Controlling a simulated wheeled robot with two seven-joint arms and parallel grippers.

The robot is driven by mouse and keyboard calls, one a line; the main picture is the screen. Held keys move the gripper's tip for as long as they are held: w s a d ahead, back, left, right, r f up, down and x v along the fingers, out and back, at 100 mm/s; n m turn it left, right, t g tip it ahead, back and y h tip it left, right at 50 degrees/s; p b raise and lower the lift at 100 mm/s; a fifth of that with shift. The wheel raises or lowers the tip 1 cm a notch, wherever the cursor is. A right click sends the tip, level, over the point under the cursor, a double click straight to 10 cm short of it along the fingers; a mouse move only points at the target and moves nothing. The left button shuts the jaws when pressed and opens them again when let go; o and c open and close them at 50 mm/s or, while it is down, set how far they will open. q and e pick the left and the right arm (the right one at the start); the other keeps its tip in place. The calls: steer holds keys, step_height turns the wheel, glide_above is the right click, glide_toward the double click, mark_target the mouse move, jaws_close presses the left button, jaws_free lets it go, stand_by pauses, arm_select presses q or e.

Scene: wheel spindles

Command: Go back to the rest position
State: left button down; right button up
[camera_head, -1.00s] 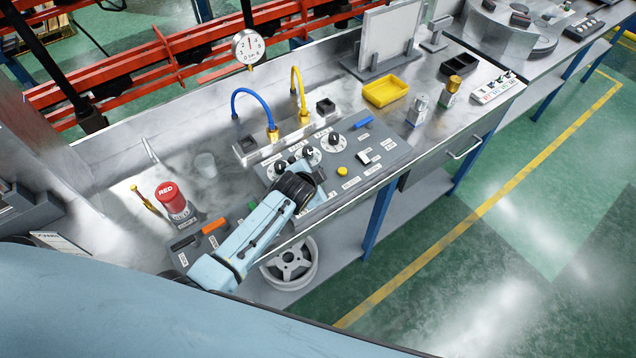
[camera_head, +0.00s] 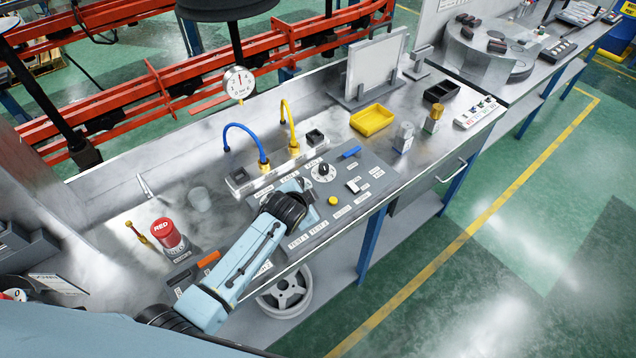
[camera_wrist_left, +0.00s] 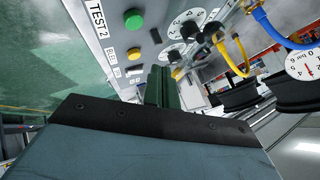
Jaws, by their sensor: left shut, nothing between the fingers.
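My left arm, light blue with a black joint, reaches in from the lower left of the head view over the grey control panel (camera_head: 345,205). Its fingertips are hidden in that view. In the left wrist view, my left gripper (camera_wrist_left: 160,88) shows dark fingers, shut and empty. There the panel's green button (camera_wrist_left: 133,19), yellow button (camera_wrist_left: 134,54) and dials (camera_wrist_left: 184,28) lie beyond the fingers. I cannot tell how far the fingers are from the panel. My right gripper is in no view.
A blue hose (camera_head: 243,127) and a yellow hose (camera_head: 285,107) arch behind the panel, near a gauge (camera_head: 239,83). A red can (camera_head: 165,234) stands left of my arm. A yellow tray (camera_head: 372,120) sits to the right. The green floor (camera_head: 480,290) in front is clear.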

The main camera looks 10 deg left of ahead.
arm_select(q)
steer(key=s+a+r+n+g, duration=0.2)
steer(key=s+r, duration=0.1)
steer(key=s, duration=0.8)
steer(key=s+a+r+n+g, duration=0.2)
steer(key=s+r+n, duration=0.1)
steer(key=s, duration=0.7)
steer(key=s+a+r+n+g, duration=0.2)
steer(key=s+r, duration=0.2)
steer(key=s, duration=0.7)
step_height(320, 180, down, 33)
steer(key=g+b, duration=0.1)
steer(key=b, duration=0.8)
steer(key=s+a+f+b, duration=0.1)
steer(key=s+f+b, duration=0.3)
steer(key=s+f, duration=0.4)
steer(key=s+a+f+g+b, duration=0.1)
steer(key=s+a+f+b, duration=0.1)
steer(key=s+f+b, duration=0.3)
steer(key=s+f, duration=0.4)
steer(key=f, duration=0.7)
steer(key=shift+s+f, duration=0.25)
steer(key=shift+f, duration=0.1)
